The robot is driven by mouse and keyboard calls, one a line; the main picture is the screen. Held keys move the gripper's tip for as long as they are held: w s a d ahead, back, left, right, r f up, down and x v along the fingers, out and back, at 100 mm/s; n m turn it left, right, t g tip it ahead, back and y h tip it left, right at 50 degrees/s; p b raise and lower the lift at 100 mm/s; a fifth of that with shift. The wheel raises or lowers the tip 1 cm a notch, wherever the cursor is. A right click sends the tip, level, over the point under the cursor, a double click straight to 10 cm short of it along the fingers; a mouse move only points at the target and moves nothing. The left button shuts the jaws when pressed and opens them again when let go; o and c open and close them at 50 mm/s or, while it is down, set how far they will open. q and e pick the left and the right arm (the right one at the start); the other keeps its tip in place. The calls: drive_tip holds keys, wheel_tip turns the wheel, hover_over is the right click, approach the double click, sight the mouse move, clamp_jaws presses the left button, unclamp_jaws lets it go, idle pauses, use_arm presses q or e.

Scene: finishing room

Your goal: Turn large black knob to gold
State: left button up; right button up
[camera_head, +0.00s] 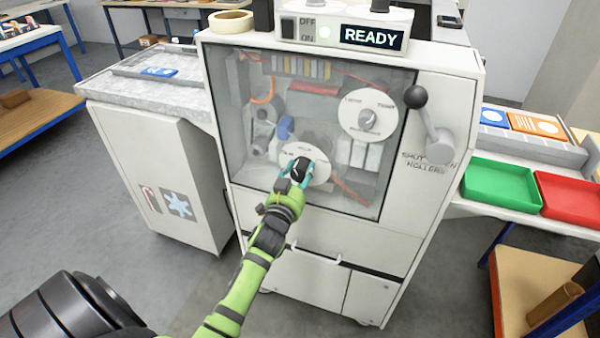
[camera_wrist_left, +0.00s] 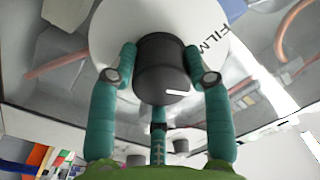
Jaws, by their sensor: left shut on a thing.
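The large black knob (camera_head: 301,168) sits at the centre of a white round dial on the lower front of the machine. My left gripper (camera_head: 297,176) is shut on it, with teal fingers on both sides. In the left wrist view the black knob (camera_wrist_left: 163,68) has a short white mark near its lower edge, and the left gripper's fingers (camera_wrist_left: 163,78) touch its sides. The dial (camera_wrist_left: 105,40) shows the letters "FILM"; its other words are hidden or too small to read. My right gripper is not in view.
A second dial with a grey knob (camera_head: 367,119) is higher on the right. A lever with a black ball (camera_head: 415,97) stands out at the machine's right side. A sign (camera_head: 372,37) reads READY. Green (camera_head: 500,184) and red (camera_head: 572,199) trays lie on the right table.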

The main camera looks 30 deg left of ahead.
use_arm(q)
drive_tip(key=m, duration=0.5)
drive_tip(key=shift+r, duration=0.15)
idle(0.3)
drive_tip(key=o, duration=1.1)
drive_tip(key=shift+o, duration=0.2)
drive_tip(key=shift+s+f, duration=0.2)
drive_tip(key=shift+s, duration=0.05)
drive_tip(key=v, duration=1.1)
drive_tip(key=shift+s, duration=0.25)
